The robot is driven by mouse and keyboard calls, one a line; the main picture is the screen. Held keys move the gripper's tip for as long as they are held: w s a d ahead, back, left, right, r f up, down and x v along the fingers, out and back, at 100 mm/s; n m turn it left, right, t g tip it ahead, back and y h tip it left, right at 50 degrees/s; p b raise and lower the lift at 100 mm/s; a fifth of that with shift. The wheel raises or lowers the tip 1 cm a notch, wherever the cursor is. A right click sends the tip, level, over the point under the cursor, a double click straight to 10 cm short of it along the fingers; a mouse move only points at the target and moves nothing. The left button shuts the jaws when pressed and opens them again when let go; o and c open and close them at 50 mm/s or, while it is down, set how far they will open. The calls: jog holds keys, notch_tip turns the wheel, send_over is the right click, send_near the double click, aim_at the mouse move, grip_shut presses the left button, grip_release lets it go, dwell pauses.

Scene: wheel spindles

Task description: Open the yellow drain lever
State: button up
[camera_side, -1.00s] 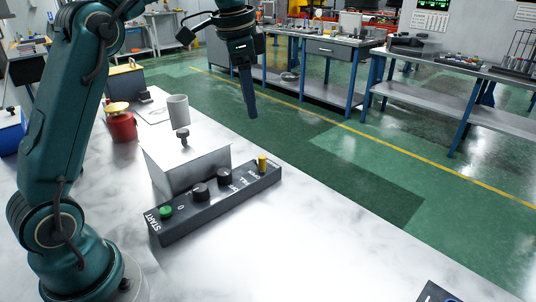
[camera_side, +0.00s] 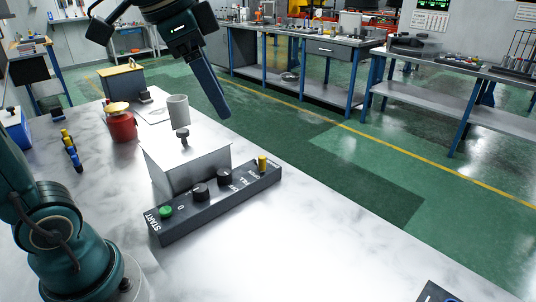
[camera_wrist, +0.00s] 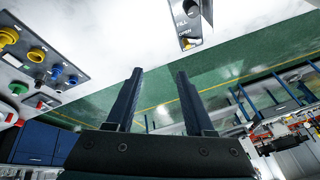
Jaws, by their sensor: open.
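A small upright yellow lever (camera_side: 262,163) stands at the far end of a black control panel (camera_side: 215,205), by the "OPEN" lettering. It shows small at the top of the wrist view (camera_wrist: 186,43). I cannot read which is labelled drain. My gripper (camera_side: 226,114) is above and behind the black panel, touching nothing. In the wrist view its two fingers (camera_wrist: 160,76) are apart with nothing between them.
A grey box with a black knob (camera_side: 185,165) adjoins the black panel. A grey cup (camera_side: 178,108), a red jar (camera_side: 121,124) and a yellow-topped box (camera_side: 122,78) stand behind.

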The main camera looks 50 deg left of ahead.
jog(key=s+d+f+n, duration=0.1)
jog(key=s+f, duration=0.2)
jog(key=s, duration=0.3)
jog(key=shift+s+d+f+n+t, duration=0.3)
jog(key=shift+s+d+t, duration=0.05)
jog(key=shift+d+t, duration=0.05)
notch_tip(320, 180, down, 8)
jog(key=s+n, duration=0.2)
jog(key=n, duration=0.1)
jog(key=shift+n, duration=0.4)
